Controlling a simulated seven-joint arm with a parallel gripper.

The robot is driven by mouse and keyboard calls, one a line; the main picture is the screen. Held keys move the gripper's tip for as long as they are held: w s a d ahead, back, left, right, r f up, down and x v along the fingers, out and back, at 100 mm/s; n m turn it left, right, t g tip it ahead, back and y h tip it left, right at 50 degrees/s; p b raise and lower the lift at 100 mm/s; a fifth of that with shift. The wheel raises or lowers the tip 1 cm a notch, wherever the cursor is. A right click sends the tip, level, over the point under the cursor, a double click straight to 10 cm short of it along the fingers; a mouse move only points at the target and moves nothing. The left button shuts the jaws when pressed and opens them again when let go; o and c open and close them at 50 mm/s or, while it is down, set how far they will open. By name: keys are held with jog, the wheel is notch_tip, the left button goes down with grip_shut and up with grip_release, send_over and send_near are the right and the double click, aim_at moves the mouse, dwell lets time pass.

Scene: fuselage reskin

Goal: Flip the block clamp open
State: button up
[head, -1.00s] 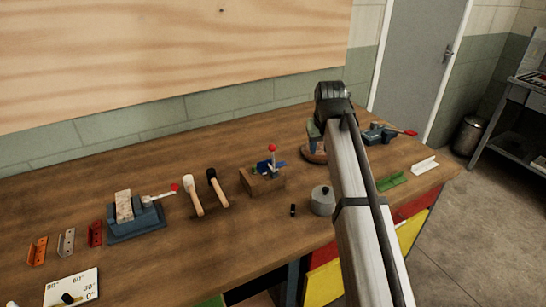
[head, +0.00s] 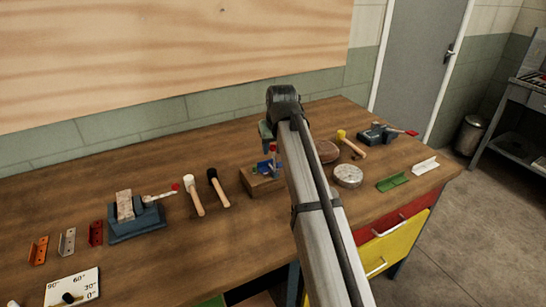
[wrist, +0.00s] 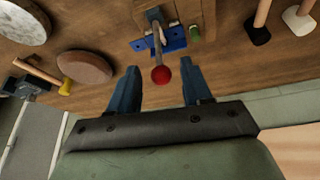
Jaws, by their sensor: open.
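The block clamp (head: 264,173) is a small blue toggle clamp on a wooden block (head: 260,186), with an upright handle ending in a red knob. In the head view my arm partly covers it. In the wrist view its blue base (wrist: 172,45) and grey handle show, with the red knob (wrist: 161,76) pointing toward me. My gripper (wrist: 162,70) is open, one blue finger on each side of the knob, with visible gaps on both sides. Whether the knob lies at fingertip depth I cannot tell.
Two mallets (head: 218,188) lie left of the block; a larger blue clamp (head: 137,220) stands farther left. To the right are a round metal tin (head: 347,176), a yellow-headed mallet (head: 350,143), a brown disc (head: 327,152) and a blue vise (head: 378,134).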

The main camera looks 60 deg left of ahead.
jog(key=shift+x, duration=3.2)
grip_shut()
